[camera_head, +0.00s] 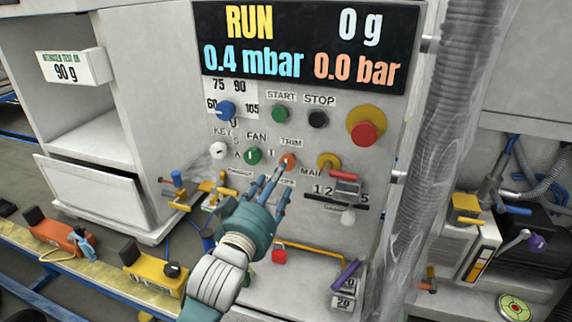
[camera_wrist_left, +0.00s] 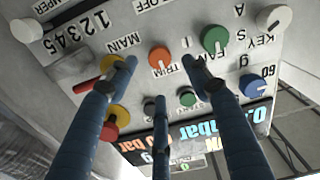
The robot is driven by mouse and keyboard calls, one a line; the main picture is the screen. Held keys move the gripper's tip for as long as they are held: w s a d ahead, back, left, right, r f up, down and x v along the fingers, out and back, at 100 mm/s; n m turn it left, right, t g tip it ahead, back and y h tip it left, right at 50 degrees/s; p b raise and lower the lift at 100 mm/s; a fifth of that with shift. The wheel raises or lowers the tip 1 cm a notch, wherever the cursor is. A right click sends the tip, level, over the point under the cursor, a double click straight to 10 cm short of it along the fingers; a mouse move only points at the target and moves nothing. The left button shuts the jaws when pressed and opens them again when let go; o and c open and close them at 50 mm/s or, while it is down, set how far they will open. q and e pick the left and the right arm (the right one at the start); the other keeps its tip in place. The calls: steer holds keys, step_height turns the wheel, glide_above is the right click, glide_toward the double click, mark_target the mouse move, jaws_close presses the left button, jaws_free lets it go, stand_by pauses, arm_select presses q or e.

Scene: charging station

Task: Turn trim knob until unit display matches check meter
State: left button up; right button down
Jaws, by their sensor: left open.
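The trim knob (camera_head: 288,161) is a small orange knob under the TRIM label on the grey panel. In the left wrist view the orange knob (camera_wrist_left: 160,57) shows between two of my blue fingertips, with a gap on each side. My left gripper (camera_head: 276,182) is open and empty, its fingers pointing at the panel just below and left of the knob. Contact cannot be told. The unit display (camera_head: 305,48) reads RUN, 0 g, 0.4 mbar and 0.0 bar. I cannot tell which thing is the check meter; a white box (camera_head: 75,66) at the left reads 90 g. My right gripper is not in view.
The green fan knob (camera_head: 253,156) is close left of the trim knob, and the yellow main knob (camera_head: 328,162) is right of it. A red emergency button (camera_head: 365,132) sits above right. A ribbed grey hose (camera_head: 440,150) runs down the panel's right side.

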mark_target(288, 161)
arm_select(q)
steer(key=p+x, duration=0.1)
steer(key=x, duration=0.7)
steer(key=shift+w+f, duration=0.1)
steer(key=shift+w, duration=0.15)
steer(key=shift+d, duration=0.1)
steer(key=c, duration=1.2)
steer(key=shift+o, duration=0.2)
